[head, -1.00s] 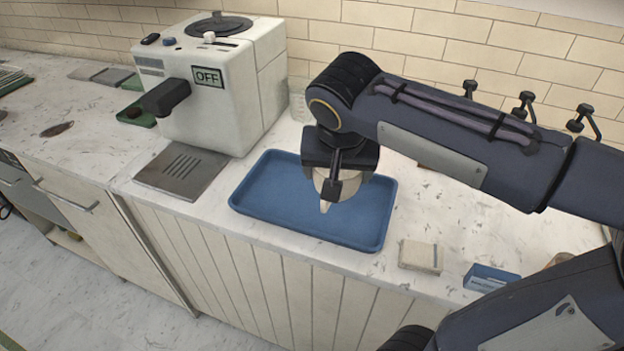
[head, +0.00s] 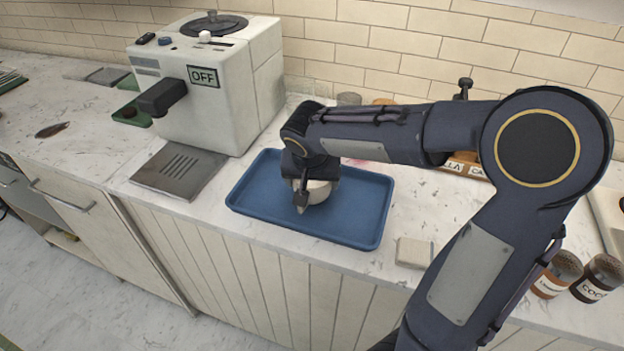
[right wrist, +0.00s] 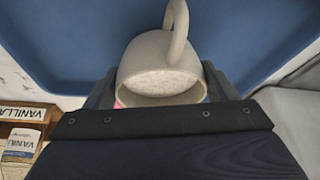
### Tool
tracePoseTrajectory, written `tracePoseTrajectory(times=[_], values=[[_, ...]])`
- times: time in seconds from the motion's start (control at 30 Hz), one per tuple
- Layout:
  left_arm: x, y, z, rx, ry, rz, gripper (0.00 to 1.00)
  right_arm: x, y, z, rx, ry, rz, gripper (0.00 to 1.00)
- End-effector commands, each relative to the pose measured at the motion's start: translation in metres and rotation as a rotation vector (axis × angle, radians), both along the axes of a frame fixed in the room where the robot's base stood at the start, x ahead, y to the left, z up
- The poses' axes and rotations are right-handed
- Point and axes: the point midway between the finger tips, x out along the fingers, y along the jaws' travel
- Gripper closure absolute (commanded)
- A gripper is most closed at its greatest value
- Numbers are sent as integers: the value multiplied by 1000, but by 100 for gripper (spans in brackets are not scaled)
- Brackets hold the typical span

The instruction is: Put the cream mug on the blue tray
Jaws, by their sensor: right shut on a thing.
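The cream mug (head: 318,191) is in my right gripper (head: 302,196), over the middle of the blue tray (head: 355,217) in the head view. The gripper is shut on the mug and hides part of it. In the right wrist view the mug (right wrist: 165,62) shows its handle toward the top and a pale, frothy-looking inside, with a finger on each side. The blue tray (right wrist: 70,40) lies behind it. I cannot tell whether the mug's base touches the tray. My left gripper is not in view.
A white coffee machine (head: 205,90) marked OFF stands left of the tray, with a metal drip plate (head: 178,168) in front. A small pale block (head: 413,252) lies right of the tray. Two labelled jars (head: 578,275) stand at the far right. Vanilla boxes (right wrist: 22,140) show in the wrist view.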

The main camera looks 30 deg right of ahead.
Motion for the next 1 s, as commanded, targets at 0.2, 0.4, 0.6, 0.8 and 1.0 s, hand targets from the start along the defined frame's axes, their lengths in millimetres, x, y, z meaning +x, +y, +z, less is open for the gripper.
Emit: tracePoseTrajectory(times=[0.2, 0.4, 0.6, 0.8, 1.0], values=[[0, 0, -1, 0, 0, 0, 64, 0, 0, 0, 0, -2, 0, 59], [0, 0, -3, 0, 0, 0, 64, 0, 0, -2, -1, -1, 0, 8], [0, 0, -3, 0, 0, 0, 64, 0, 0, -2, -1, -1, 0, 0], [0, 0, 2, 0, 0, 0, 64, 0, 0, 5, 0, -2, 0, 0], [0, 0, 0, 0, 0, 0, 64, -11, 8, 37, 0, -9, 1, 0]])
